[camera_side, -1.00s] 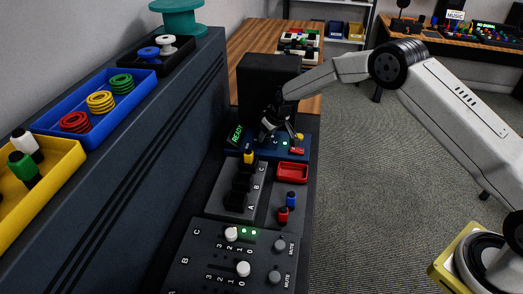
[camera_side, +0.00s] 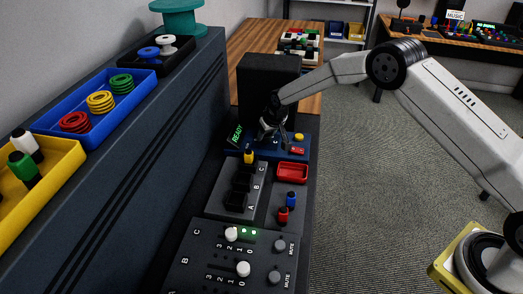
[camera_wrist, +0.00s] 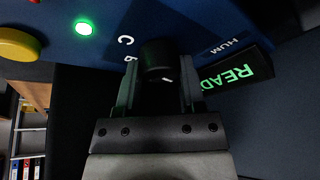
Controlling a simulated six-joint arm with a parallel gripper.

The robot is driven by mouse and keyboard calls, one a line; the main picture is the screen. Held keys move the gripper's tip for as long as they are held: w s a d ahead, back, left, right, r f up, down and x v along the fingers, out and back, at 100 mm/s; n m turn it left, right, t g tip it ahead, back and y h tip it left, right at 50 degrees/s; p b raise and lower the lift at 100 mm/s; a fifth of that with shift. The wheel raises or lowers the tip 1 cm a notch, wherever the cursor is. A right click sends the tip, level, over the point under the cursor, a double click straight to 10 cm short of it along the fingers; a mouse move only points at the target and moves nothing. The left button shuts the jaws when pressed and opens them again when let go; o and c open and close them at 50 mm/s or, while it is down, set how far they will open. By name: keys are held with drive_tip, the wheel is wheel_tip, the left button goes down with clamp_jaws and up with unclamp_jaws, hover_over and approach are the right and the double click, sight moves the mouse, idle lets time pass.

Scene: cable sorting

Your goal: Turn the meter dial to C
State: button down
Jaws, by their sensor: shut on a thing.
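The meter dial (camera_wrist: 160,54) is a round black knob on the blue meter panel (camera_wrist: 70,35). It has a short white mark on its lower edge in the wrist view. My gripper (camera_wrist: 158,82) is shut on the dial, with one dark finger on each side. The white letter C (camera_wrist: 125,40) is printed on the panel to the left of the dial, and a partly covered B (camera_wrist: 131,58) is just below it. I cannot tell which letter the dial points to. In the side view my gripper (camera_side: 272,134) is down at the blue panel and hides the dial.
A green READY display (camera_wrist: 235,76) stands to the right of the dial in the wrist view. A lit green lamp (camera_wrist: 84,27) and a yellow button (camera_wrist: 17,44) are to the left. A red tray (camera_side: 293,172) and a yellow-topped plug (camera_side: 248,157) are near the panel's front.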

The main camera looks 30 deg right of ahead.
drive_tip(key=shift+a+m+g+h, duration=0.15)
drive_tip(key=shift+m+h, duration=0.4)
drive_tip(key=shift+m, duration=0.95)
drive_tip(key=shift+m+g+h, duration=0.15)
drive_tip(key=shift+m+h, duration=0.4)
drive_tip(key=shift+m, duration=1.35)
drive_tip(key=shift+c, duration=1)
unclamp_jaws()
drive_tip(key=shift+r, duration=0.15)
drive_tip(key=v, duration=0.7)
drive_tip(key=shift+s+a+r, duration=0.15)
drive_tip(key=shift+r, duration=0.05)
